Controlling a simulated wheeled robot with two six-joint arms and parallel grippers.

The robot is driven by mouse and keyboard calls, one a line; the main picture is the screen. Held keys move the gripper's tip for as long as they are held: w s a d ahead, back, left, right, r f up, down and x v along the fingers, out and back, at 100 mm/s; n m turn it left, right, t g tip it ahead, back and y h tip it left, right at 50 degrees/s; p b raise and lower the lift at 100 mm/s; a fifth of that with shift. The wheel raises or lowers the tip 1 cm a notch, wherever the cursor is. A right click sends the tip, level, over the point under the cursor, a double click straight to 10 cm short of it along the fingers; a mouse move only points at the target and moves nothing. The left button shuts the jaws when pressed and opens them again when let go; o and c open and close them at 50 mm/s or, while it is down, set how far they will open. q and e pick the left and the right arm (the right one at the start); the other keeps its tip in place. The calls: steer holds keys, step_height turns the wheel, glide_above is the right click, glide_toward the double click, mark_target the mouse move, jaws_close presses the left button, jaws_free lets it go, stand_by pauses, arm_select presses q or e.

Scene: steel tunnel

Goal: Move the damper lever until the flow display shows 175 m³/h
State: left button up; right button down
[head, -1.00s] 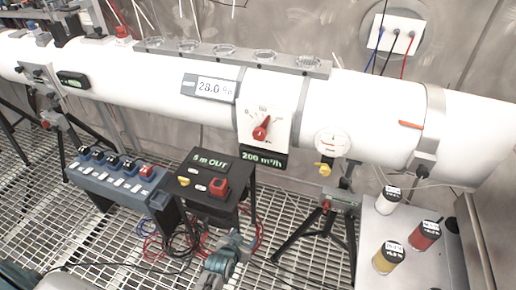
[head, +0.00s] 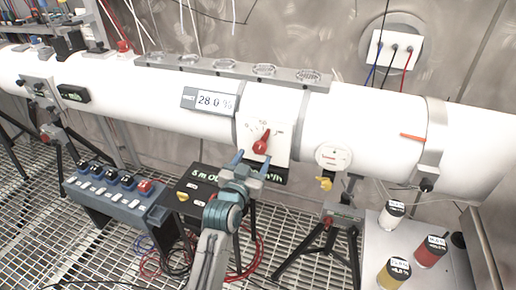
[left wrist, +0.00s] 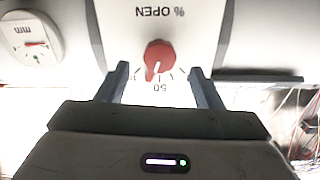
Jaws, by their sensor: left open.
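The red damper lever (head: 261,144) sits on a white dial plate on the big white duct. Its tip points up and slightly right in the head view. In the left wrist view the lever (left wrist: 158,55) appears upside down, its tip near the 50 mark of the "% OPEN" scale. My left gripper (head: 252,161) is open just in front of and below the lever. Its fingers (left wrist: 160,82) stand apart on either side of the lever's tip, with no contact visible. The flow display (head: 273,174) is mostly hidden behind my gripper; only its unit end shows. My right gripper is not in view.
A display reading 28.0 % (head: 209,101) is left of the dial. A round gauge (head: 333,156) with a yellow tap is to the right. A black box (head: 197,181) and a button panel (head: 113,190) stand below left. Three jars stand at lower right.

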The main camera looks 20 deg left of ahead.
mark_target(258, 150)
arm_select(q)
steer(key=w, duration=0.4)
steer(key=shift+d+p, duration=0.1)
steer(key=shift+p, duration=0.25)
steer(key=shift+w, duration=0.4)
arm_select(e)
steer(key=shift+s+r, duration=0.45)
